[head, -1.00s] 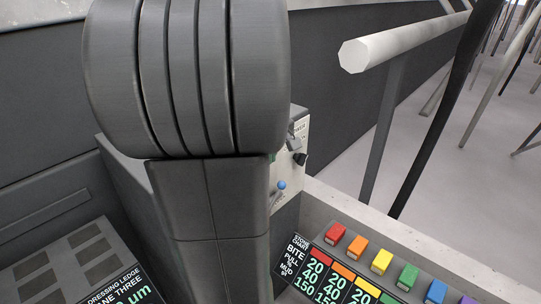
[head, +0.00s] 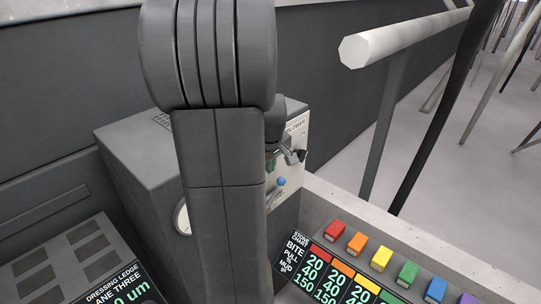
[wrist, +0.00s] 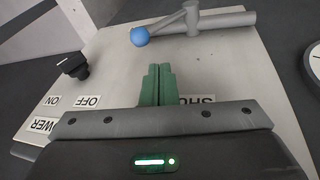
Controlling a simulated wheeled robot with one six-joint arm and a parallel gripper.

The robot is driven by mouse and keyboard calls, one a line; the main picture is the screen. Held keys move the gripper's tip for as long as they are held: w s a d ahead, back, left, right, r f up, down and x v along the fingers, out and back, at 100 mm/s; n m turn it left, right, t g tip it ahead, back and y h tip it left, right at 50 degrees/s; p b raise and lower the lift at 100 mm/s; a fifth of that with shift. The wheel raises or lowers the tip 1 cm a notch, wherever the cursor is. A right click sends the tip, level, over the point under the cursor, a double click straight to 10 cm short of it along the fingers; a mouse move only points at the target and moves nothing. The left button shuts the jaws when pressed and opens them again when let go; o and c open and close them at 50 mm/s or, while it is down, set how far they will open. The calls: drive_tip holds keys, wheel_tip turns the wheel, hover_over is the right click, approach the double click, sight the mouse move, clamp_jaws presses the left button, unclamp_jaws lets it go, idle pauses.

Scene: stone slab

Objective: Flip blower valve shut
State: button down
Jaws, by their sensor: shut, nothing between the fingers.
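The valve lever with a blue ball end (wrist: 139,36) shows at the top of the wrist view. It joins a grey pipe-like valve body (wrist: 222,21) running to the right. The ball also shows in the head view (head: 281,181), on the side panel of the grey box. My gripper (wrist: 157,68) has its green fingers pressed together and empty, in front of the panel (wrist: 105,50). In the wrist picture the fingertips appear below the ball and valve body, apart from them. In the head view my arm hides much of the box and most of the gripper.
A black knob (wrist: 73,65) sits by ON and OFF labels on the panel. A round gauge (wrist: 314,60) is at the wrist view's right edge. In the head view, a row of coloured blocks (head: 381,259) lies at lower right, below a pale rail (head: 400,38).

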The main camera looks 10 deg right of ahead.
sight(280, 178)
drive_tip(key=shift+w+d+f, duration=0.2)
drive_tip(key=shift+d+f, duration=0.2)
drive_tip(key=shift+f, duration=0.35)
drive_tip(key=shift+w+d+f, duration=0.25)
drive_tip(key=shift+d+f, duration=0.15)
drive_tip(key=shift+f, duration=0.35)
drive_tip(key=shift+w+d+f, duration=0.2)
drive_tip(key=shift+d+f, duration=0.2)
drive_tip(key=shift+f, duration=0.35)
drive_tip(key=shift+w+d+f+g+y+p, duration=0.1)
drive_tip(key=shift+w+d+g+y+p, duration=0.4)
drive_tip(key=shift+p, duration=0.75)
drive_tip(key=w+d+f+g+y+p, duration=0.1)
drive_tip(key=w+d+f+g+y, duration=0.1)
drive_tip(key=d+f+y, duration=0.1)
drive_tip(key=shift+w+d+f+m, duration=0.2)
drive_tip(key=shift+f+m, duration=0.1)
drive_tip(key=shift+f, duration=0.6)
drive_tip(key=shift+w, duration=0.1)
